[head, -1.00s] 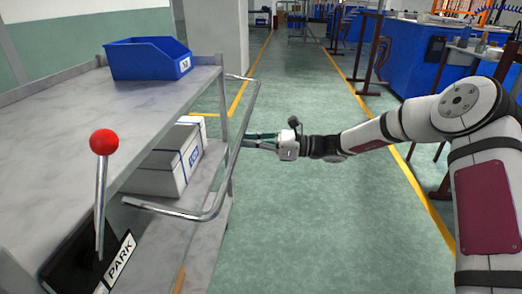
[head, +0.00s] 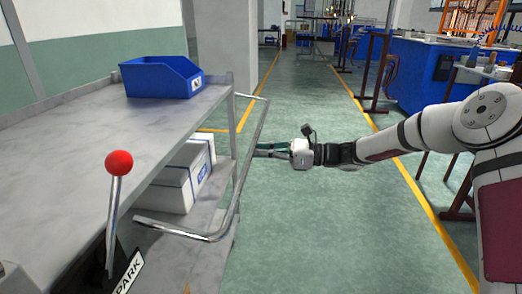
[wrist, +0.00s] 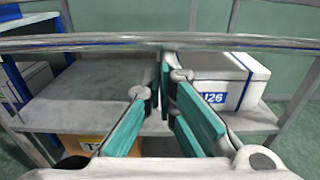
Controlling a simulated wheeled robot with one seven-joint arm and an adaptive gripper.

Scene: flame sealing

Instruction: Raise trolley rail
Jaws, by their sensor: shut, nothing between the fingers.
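The trolley's bent metal rail (head: 247,165) runs along the right side of the grey trolley (head: 150,113), below its top shelf. In the wrist view the rail (wrist: 250,43) crosses the upper part from side to side. My gripper (head: 256,150) is on the aisle side, pointing left at the rail's far half. In the wrist view the shut gripper (wrist: 165,75) has its green-padded fingers together, with tips just below the rail. Nothing is between them. I cannot tell whether the tips touch the rail.
A red-knobbed lever (head: 118,163) stands at the trolley's near end by a PARK label (head: 128,272). A blue bin (head: 161,77) sits on the top shelf and a white box (head: 182,178) on the lower one. The green aisle floor (head: 330,220) right of the trolley is clear.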

